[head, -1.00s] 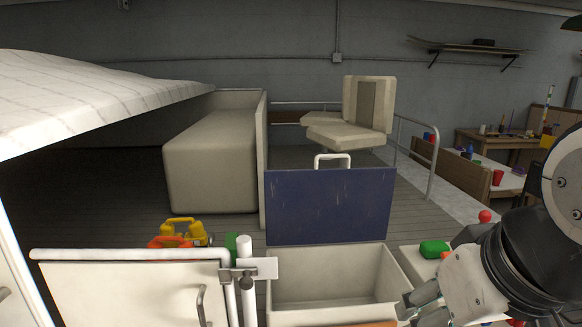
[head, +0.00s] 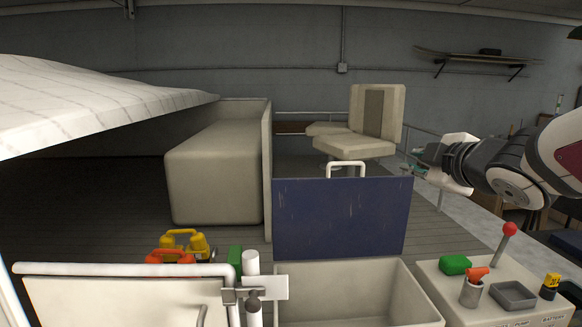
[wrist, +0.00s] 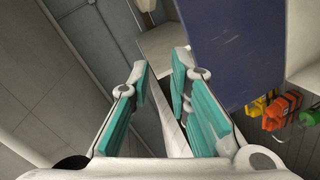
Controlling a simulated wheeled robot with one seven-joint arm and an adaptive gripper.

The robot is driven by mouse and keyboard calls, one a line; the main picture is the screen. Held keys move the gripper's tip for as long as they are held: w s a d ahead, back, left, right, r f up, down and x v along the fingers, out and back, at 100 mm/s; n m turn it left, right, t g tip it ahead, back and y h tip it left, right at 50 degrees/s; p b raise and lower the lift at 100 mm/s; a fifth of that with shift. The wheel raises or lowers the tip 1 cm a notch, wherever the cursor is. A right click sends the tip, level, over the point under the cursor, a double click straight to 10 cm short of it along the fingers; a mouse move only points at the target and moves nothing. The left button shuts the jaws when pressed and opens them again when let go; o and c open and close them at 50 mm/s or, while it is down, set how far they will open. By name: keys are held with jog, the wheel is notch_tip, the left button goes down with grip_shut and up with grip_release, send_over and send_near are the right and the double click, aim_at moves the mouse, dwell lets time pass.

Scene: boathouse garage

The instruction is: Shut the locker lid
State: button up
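The locker is an open cream box (head: 345,307) at the bottom centre of the head view, and its inside looks empty. Its dark blue lid (head: 341,219) stands upright at the back edge, with a white handle (head: 346,166) above the top. The lid's blue face also shows in the wrist view (wrist: 232,45). My gripper (head: 410,169) is raised to the right of the lid's top corner, apart from it. In the wrist view its teal-padded fingers (wrist: 160,75) are spread with nothing between them.
A console (head: 455,300) right of the locker carries a red-knobbed lever (head: 509,229), a green item (head: 455,264) and a cup. A white hinged panel (head: 120,295) is at front left. Yellow and orange items (head: 183,245) sit behind it. A seat (head: 370,125) stands behind the lid.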

aim_at(345, 164)
jog(key=w+a+f+n+y, duration=0.1)
jog(key=w+a+n+y, duration=0.1)
jog(key=w, duration=0.4)
jog(key=w+a+f+n+y, duration=0.2)
jog(key=w+a+n, duration=0.1)
jog(key=w+a, duration=0.1)
jog(key=w+a+f+n+y+b, duration=0.1)
jog(key=w+a+f+n+y, duration=0.1)
jog(key=w, duration=0.5)
jog(key=shift+w+a+f+n, duration=0.15)
jog(key=shift+a+n, duration=0.2)
jog(key=shift+a, duration=0.2)
jog(key=shift+w+a+f+n, duration=0.15)
jog(key=shift+a+n, duration=0.2)
jog(key=shift+a, duration=0.2)
jog(key=shift+r, duration=0.1)
grip_shut()
